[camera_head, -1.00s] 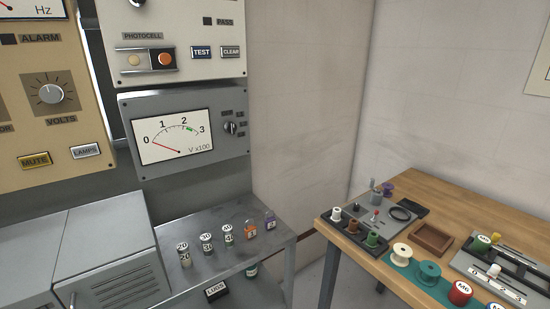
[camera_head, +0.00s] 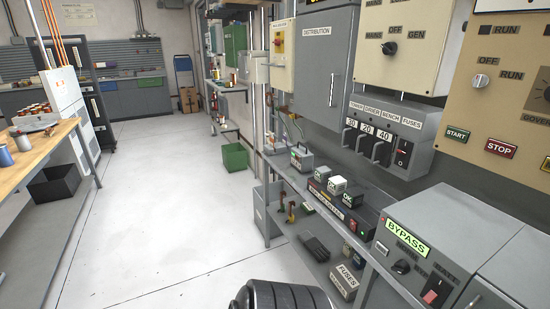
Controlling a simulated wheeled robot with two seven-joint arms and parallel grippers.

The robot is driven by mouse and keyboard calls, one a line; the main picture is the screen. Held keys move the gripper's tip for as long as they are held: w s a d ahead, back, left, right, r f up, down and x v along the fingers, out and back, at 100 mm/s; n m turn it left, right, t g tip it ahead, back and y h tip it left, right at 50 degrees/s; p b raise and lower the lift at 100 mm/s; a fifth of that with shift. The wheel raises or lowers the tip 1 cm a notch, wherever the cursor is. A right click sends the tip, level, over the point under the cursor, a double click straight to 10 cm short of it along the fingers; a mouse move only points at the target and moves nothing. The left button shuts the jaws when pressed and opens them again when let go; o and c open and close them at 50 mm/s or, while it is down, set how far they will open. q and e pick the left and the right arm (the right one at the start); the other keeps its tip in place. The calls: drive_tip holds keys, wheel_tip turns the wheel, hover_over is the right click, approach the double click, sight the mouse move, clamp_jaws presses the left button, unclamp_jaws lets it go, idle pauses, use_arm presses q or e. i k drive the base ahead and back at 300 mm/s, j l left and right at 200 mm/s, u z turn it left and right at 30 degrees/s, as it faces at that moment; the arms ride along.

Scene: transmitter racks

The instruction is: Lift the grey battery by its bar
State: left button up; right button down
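A small grey block (camera_head: 301,159) with a dark bar-like top stands on the long grey shelf right of centre; it may be the grey battery, but it is too small to be sure. Neither of my grippers is in view.
A grey BYPASS cabinet (camera_head: 440,245) stands at the lower right, below wall panels with switches. A green crate (camera_head: 234,157) and a black bin (camera_head: 55,184) stand on the floor. The pale floor (camera_head: 165,225) between the wooden bench and the shelf is clear.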

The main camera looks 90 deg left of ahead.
sight(301, 159)
drive_tip(key=u, duration=2.55)
drive_tip(key=z, duration=0.3)
drive_tip(key=i+j+z, duration=0.15)
drive_tip(key=z, duration=0.3)
drive_tip(key=i+j+z, duration=0.1)
drive_tip(key=j+z, duration=0.65)
drive_tip(key=z, duration=0.2)
drive_tip(key=i, duration=0.05)
